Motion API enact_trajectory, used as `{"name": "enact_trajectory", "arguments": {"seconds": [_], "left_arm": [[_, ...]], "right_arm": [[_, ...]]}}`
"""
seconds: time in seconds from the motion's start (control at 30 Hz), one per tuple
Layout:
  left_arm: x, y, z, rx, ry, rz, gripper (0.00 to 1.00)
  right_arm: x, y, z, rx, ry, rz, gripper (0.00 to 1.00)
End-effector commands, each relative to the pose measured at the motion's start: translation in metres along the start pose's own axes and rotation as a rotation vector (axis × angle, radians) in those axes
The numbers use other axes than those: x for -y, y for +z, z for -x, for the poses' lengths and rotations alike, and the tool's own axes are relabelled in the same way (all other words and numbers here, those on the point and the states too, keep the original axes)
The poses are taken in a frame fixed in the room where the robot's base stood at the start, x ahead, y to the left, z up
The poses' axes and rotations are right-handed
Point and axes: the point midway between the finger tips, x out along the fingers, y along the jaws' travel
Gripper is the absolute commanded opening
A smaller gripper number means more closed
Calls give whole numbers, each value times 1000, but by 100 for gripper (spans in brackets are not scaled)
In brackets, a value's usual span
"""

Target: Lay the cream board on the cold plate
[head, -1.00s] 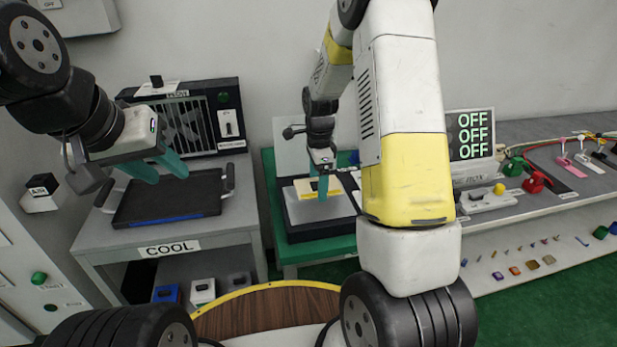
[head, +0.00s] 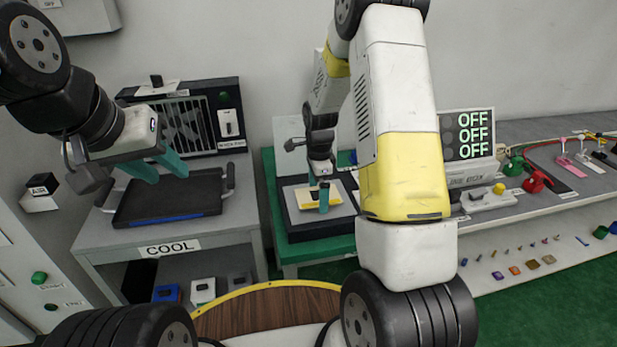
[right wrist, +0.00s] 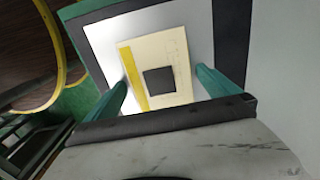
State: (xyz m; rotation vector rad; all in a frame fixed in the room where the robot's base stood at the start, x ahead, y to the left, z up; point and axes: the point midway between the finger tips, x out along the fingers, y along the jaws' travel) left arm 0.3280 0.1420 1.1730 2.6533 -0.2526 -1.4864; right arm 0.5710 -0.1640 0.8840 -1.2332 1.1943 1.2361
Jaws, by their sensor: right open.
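The cream board (head: 340,204) has a yellow stripe and a black square. It lies over the silver plate (head: 291,204), which has a dark frame and stands on the green stand; any small gap beneath the board cannot be told. In the right wrist view, the board (right wrist: 178,60) shows inside the silver surface (right wrist: 200,32). My right gripper (head: 323,197) is open, its teal fingers (right wrist: 165,90) on either side of the board's near part. My left gripper (head: 163,168) is open and empty above a dark tray.
The dark tray (head: 150,208) with handles and a blue front strip stands on the table labelled COOL (head: 168,248), before a fan unit (head: 190,125). A display (head: 472,135) reads OFF on three lines. Levers (head: 535,182) stand on the right bench. Green stand edge (head: 300,250) is clear.

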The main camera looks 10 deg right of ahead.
Motion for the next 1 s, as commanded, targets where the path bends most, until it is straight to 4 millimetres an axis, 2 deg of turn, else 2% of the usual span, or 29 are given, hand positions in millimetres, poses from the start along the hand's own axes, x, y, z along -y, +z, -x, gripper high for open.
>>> {"name": "enact_trajectory", "arguments": {"seconds": [0.17, 0.6, 0.83, 0.93, 1.0], "left_arm": [[0, 0, 0, 0, 0, 0, 36], [0, 0, 0, 0, 0, 0, 36], [0, 0, 0, 0, 0, 0, 36], [0, 0, 0, 0, 0, 0, 36], [0, 0, 0, 0, 0, 0, 36]], "right_arm": [[1, 0, 11, 0, -3, 0, 100], [1, 0, 99, 0, -4, 1, 100], [0, 0, 123, 2, -5, 6, 100], [-8, 1, 139, 13, -27, 58, 100], [-19, 2, 159, 27, -61, 142, 100]]}}
